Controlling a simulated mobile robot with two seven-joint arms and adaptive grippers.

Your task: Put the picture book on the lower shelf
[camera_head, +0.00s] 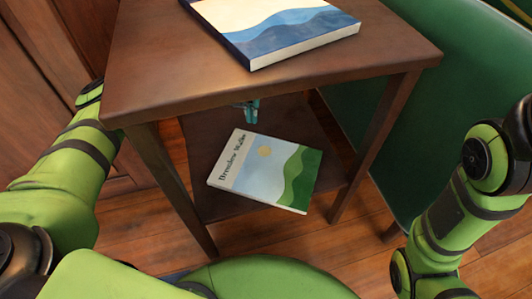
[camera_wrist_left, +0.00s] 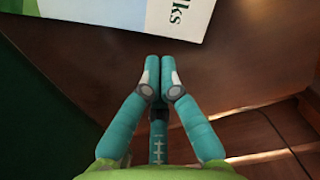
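A picture book with a pale cover, green and blue hills and a title ending in "Walks" (camera_head: 266,172) lies flat and turned at an angle on the lower shelf (camera_head: 218,205) of a dark wood table. Its near right corner appears to reach past the shelf's front edge. The same book shows at the top of the left wrist view (camera_wrist_left: 180,14). My left gripper (camera_head: 247,110) is beyond the book, under the tabletop and partly hidden by it. In the left wrist view its teal fingers (camera_wrist_left: 159,62) are together, empty and apart from the book. My right gripper is out of view.
Another book with blue waves (camera_head: 285,28) lies on the tabletop (camera_head: 165,65). The table's legs stand either side of the shelf opening. A green piece of furniture (camera_head: 440,110) is close on the right, and wood panels (camera_head: 35,90) stand on the left.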

